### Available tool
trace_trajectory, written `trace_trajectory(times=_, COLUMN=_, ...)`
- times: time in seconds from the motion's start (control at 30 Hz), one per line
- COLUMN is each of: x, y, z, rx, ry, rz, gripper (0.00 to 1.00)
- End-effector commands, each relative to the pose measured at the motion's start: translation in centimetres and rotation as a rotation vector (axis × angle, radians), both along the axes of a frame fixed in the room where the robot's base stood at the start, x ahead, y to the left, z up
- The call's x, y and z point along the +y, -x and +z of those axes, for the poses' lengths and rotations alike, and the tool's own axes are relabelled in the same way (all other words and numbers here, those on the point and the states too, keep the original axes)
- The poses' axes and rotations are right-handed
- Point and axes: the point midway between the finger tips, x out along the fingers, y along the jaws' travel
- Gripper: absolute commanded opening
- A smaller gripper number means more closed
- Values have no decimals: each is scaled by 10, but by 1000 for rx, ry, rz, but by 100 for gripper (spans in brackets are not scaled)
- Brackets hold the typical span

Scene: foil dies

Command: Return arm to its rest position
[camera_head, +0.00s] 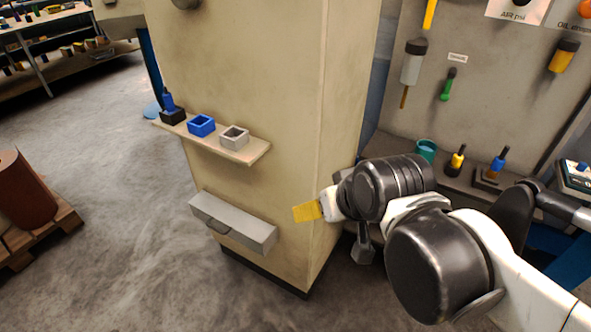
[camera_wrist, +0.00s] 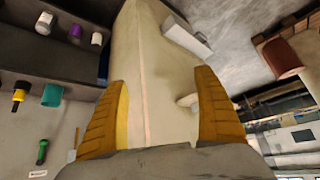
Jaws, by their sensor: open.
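My gripper (camera_head: 308,211) shows in the head view at the end of my dark and white arm, in front of the corner of a beige cabinet. Only part of its yellow fingers shows there. In the wrist view, the two yellow fingers of my gripper (camera_wrist: 160,115) stand wide apart with nothing between them. The beige cabinet (camera_wrist: 150,70) lies beyond them. My arm is bent and reaches from the lower right toward the middle of the head view.
The cabinet (camera_head: 255,80) has a shelf (camera_head: 240,152) with a blue die (camera_head: 201,126), a grey die (camera_head: 235,137) and a dark block holding a blue tool (camera_head: 171,108). A grey box (camera_head: 233,222) juts out below. A tool bench (camera_head: 465,178) stands right.

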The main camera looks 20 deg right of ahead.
Motion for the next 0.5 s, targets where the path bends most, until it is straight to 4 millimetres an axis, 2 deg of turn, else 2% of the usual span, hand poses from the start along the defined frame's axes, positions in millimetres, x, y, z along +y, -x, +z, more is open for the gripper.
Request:
trace_trajectory(times=0.03, x=5, y=11, z=-2, rx=10, ry=7, rz=9, gripper=80)
trace_trajectory(times=0.17, x=9, y=25, z=-6, rx=27, ry=16, rz=11, gripper=80)
trace_trajectory(times=0.5, x=9, y=26, z=-6, rx=28, ry=18, rz=9, gripper=80)
